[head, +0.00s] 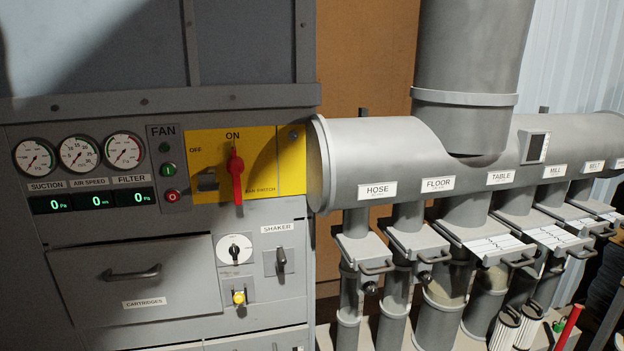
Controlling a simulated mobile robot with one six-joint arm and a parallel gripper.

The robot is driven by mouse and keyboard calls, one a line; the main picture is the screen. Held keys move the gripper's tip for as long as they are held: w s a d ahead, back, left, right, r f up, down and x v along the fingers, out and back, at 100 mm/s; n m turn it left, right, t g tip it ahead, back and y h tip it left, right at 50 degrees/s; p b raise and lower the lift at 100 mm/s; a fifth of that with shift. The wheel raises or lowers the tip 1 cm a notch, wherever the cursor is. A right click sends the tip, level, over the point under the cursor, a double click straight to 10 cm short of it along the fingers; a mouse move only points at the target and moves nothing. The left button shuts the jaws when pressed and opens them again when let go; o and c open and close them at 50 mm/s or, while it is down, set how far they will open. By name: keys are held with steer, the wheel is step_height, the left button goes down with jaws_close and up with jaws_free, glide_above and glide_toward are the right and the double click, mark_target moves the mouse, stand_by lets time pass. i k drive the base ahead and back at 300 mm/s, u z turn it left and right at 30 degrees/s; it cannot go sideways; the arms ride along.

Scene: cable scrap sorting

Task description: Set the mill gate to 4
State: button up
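The mill gate (553,238) is a grey slide gate on the branch pipe below the MILL label (554,171), on the right side of the head view. A pale plate with dark marks shows on it, and its handle (580,253) is at the front right end. The marks are too small to read, so I cannot tell its setting. My gripper is not in view.
Similar gates stand under HOSE (377,190), FLOOR (438,184), TABLE (500,177) and BELT (595,166), close beside each other. A fan panel with a red switch handle (236,175) is at left.

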mark_target(587, 226)
steer(key=z, duration=4.35)
steer(key=i, duration=0.1)
steer(key=u, duration=3.05)
